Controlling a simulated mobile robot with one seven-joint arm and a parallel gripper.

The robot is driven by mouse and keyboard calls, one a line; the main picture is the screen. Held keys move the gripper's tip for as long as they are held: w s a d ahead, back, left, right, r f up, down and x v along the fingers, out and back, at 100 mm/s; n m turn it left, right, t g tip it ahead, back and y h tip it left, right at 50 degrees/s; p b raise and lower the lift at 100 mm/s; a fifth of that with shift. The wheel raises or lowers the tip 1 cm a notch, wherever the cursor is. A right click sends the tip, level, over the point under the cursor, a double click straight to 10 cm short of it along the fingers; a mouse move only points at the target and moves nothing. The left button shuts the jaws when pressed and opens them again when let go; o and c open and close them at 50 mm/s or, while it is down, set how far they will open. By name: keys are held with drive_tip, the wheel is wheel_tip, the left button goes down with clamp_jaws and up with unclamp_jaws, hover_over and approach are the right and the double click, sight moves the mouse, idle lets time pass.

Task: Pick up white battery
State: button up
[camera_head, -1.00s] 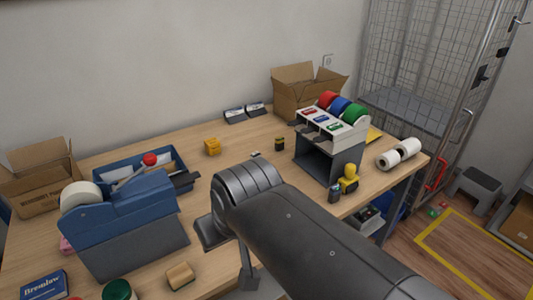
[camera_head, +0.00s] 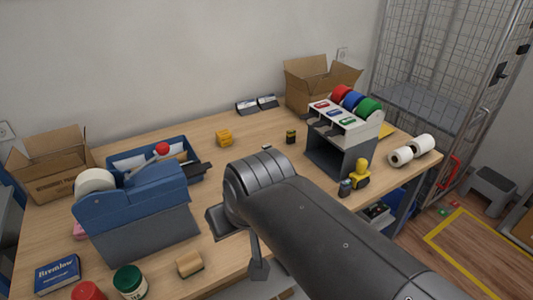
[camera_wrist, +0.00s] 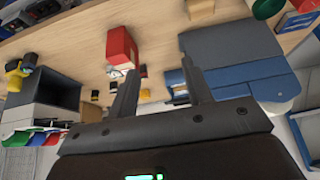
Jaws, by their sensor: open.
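A small whitish piece (camera_head: 266,147), perhaps the white battery, lies on the wooden table (camera_head: 190,222) just beyond my arm in the head view. It is too small to identify surely. In the wrist view, a small pale and dark piece (camera_wrist: 143,71) shows near the tip of the left finger; I cannot tell whether it is the same thing. My gripper (camera_wrist: 162,65) is open, and nothing shows held between its fingers.
A red box (camera_wrist: 121,46) stands close to the left finger. A black-and-yellow piece (camera_head: 291,136) and a yellow block (camera_head: 224,138) stand beyond my arm. The blue tape dispenser (camera_head: 135,210) is left; a grey dispenser (camera_head: 340,150) with coloured rolls and a yellow duck-like figure (camera_head: 360,174) are right.

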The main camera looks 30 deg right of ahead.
drive_tip(key=w+d+r+m+g, duration=0.1)
drive_tip(key=w+d+r+m, duration=0.1)
drive_tip(key=w, duration=0.4)
drive_tip(key=w+d+r+m, duration=0.2)
drive_tip(key=w+d+m, duration=0.1)
drive_tip(key=w, duration=0.2)
drive_tip(key=m+g+h, duration=0.4)
drive_tip(key=m+h, duration=0.1)
drive_tip(key=m, duration=0.7)
hover_over(266, 146)
drive_tip(key=a, duration=0.3)
wheel_tip(266, 146, down, 15)
drive_tip(key=x, duration=1)
drive_tip(key=shift+s+a+f, duration=0.1)
drive_tip(key=shift+s, duration=0.1)
drive_tip(key=shift+y, duration=0.3)
drive_tip(key=shift+c, duration=0.2)
clamp_jaws()
